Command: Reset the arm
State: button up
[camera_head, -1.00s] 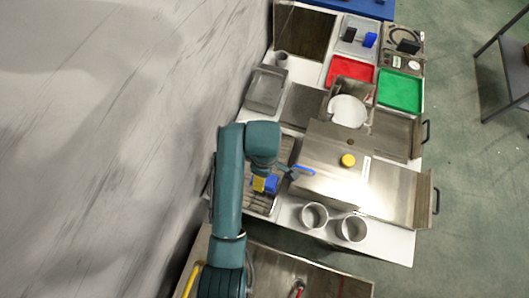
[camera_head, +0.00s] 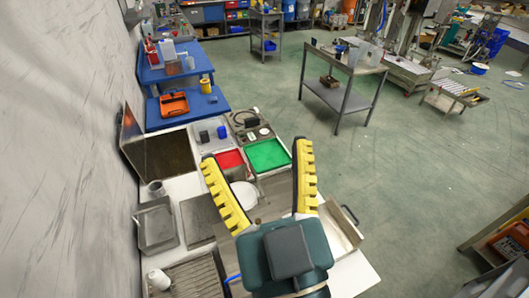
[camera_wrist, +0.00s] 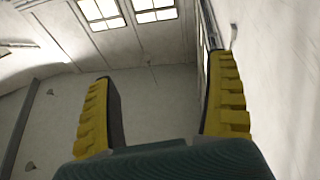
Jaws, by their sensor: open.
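My gripper (camera_head: 262,190) is raised in front of the head camera, with its two yellow toothed fingers spread wide apart and pointing away. Nothing is between the fingers. In the wrist view my gripper (camera_wrist: 157,110) is also open and empty, and it faces upward toward the ceiling and windows (camera_wrist: 125,12). The gripper and the wrist cover much of the near right part of the worktable (camera_head: 180,188) in the head view.
The worktable holds a red tray (camera_head: 229,160), a green tray (camera_head: 268,155), a grey tray (camera_head: 155,228) and a rack (camera_head: 195,278). Blue tables (camera_head: 215,102) stand behind it. A metal cart (camera_head: 345,88) stands farther off on open green floor (camera_head: 430,170). A wall (camera_head: 65,150) runs along the left.

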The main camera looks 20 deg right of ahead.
notch_tip(320, 180, up, 23)
jog(key=s+p, duration=0.1)
jog(key=p, duration=2)
jog(key=shift+s+d+r+m+t+p, duration=0.15)
jog(key=shift+s+d+m+t+p, duration=0.1)
jog(key=shift+m+t+p, duration=0.15)
